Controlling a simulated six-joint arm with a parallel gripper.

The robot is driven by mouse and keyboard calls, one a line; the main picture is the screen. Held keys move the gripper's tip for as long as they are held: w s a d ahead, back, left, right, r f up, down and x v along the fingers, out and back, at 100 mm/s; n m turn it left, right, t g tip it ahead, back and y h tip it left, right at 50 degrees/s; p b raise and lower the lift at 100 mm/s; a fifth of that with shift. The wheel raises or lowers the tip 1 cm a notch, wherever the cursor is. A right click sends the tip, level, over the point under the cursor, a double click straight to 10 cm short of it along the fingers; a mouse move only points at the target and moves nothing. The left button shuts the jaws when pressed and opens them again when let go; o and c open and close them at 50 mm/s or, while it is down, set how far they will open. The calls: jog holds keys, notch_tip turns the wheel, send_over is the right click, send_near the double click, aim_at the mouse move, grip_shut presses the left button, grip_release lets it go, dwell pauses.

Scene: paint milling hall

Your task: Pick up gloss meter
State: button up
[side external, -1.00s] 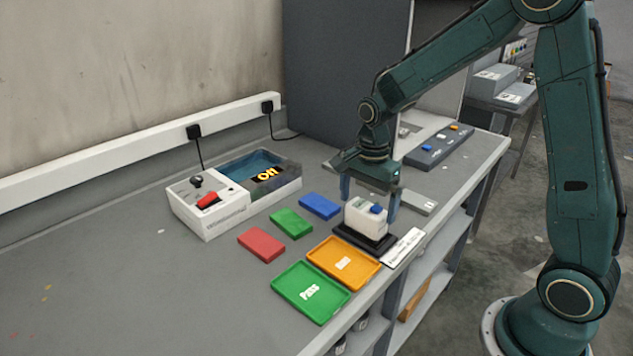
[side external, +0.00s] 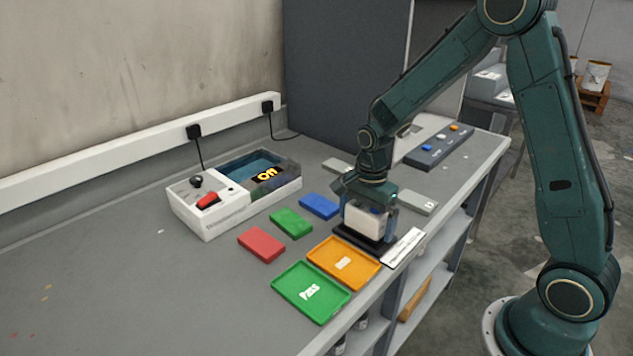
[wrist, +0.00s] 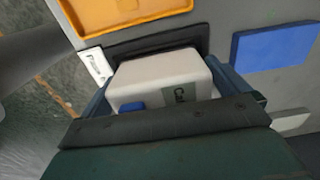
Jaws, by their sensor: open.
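The gloss meter, a white box (side external: 364,224), sits upright on a black base (side external: 345,240) near the bench's front edge. In the wrist view its white body (wrist: 155,72) shows a blue button and a green label, with the black base (wrist: 195,38) behind it. My gripper (side external: 368,220) is lowered over the meter, with a finger on either side of it. The wrist view shows my gripper (wrist: 175,90) straddling the body. The jaws are open; whether either finger touches the meter I cannot tell. My gripper hides the meter's top in the side view.
An orange tray (side external: 318,261) and a green PASS tray (side external: 287,293) lie left of the base. A white label plate (side external: 405,247) is beside it. Red (side external: 260,244), green (side external: 290,222) and blue (side external: 319,206) blocks lie behind.

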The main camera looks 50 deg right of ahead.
aim_at(367, 207)
jog(key=shift+c, duration=0.4)
jog(key=c, duration=1.1)
jog(key=shift+o, duration=0.2)
jog(key=shift+r, duration=0.1)
notch_tip(367, 207, up, 20)
